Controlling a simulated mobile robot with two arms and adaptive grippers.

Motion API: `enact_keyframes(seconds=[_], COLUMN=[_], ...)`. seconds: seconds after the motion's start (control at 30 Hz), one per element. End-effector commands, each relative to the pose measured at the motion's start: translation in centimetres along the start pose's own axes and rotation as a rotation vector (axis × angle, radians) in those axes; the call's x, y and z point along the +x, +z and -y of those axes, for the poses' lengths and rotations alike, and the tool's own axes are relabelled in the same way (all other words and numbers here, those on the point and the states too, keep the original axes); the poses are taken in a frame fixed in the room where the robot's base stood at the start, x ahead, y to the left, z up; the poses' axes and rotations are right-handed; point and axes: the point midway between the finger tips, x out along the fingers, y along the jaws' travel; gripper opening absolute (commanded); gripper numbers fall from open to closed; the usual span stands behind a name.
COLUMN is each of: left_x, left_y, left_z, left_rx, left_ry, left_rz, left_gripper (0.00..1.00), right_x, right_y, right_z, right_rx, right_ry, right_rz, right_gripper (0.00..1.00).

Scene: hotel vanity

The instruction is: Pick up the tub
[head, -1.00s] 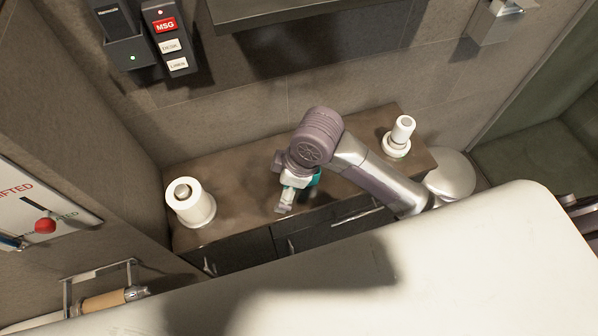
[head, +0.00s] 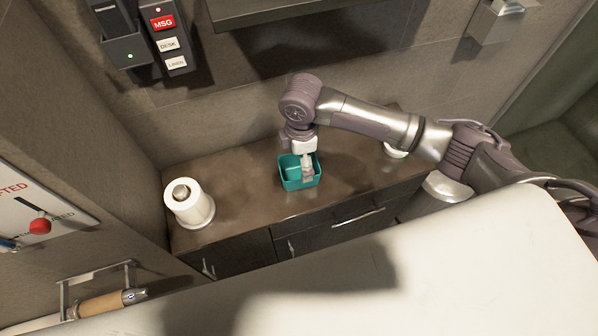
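The teal tub (head: 289,185) is a small open-topped box on the brown vanity top, near its middle. My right gripper (head: 307,178) points down over it from the back. Its fingers overlap the right part of the tub's opening. I cannot tell whether they touch a wall or are apart from it, nor whether they are open or shut. The tub appears upright on the counter. My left gripper is not in view.
A white roll on a stand (head: 190,205) is at the vanity's left end. A white item (head: 396,153) at the right is mostly behind my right arm. The vanity top (head: 245,178) is bare between the roll and tub. A dark shelf (head: 290,12) hangs above.

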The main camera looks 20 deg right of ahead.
Motion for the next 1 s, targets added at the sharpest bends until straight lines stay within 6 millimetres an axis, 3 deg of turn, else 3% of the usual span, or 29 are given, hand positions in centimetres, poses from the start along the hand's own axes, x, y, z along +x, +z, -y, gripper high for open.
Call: enact_keyframes(seconds=[0.17, 0.5, 0.77, 1.0], left_x=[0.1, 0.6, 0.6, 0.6], left_y=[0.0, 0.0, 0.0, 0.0], left_z=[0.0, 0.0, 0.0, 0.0], left_rx=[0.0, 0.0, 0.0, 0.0], left_ry=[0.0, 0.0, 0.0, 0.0], left_rz=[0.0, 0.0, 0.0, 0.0], left_gripper=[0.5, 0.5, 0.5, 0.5], right_x=[1.2, 5.6, 5.8, 5.8], right_y=[-0.1, -0.5, -0.5, -0.5], right_z=[-0.1, -0.3, -0.3, -0.3], right_rx=[0.0, 0.0, -0.001, 0.0], right_ry=[0.0, 0.001, 0.002, 0.002], right_rz=[-0.001, -0.001, -0.001, -0.001], right_gripper=[1.0, 1.0, 1.0, 0.62])
